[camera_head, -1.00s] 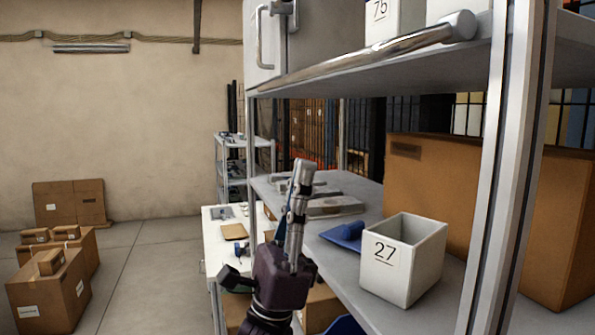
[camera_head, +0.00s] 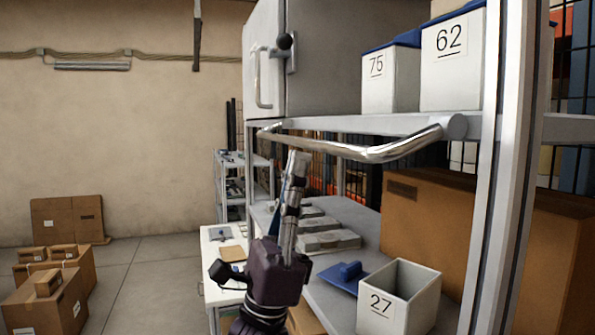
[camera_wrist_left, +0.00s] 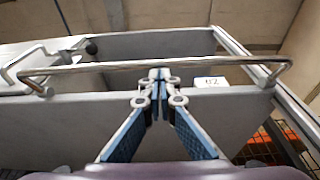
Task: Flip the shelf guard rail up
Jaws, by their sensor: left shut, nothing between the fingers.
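The guard rail (camera_head: 330,147) is a shiny metal bar with bent ends at the front edge of the upper shelf (camera_head: 350,122). It sticks out from the shelf and hangs slightly below its level. The rail also crosses the left wrist view (camera_wrist_left: 105,68). My left gripper (camera_head: 299,156) points up from below, shut and empty, with its tips close under the rail's middle. In the left wrist view its fingertips (camera_wrist_left: 160,74) overlap the bar; I cannot tell whether they touch it. My right gripper is not in view.
White bins marked 75 (camera_head: 390,82) and 62 (camera_head: 452,62) and a grey cabinet (camera_head: 330,60) stand on the upper shelf. Open floor lies left.

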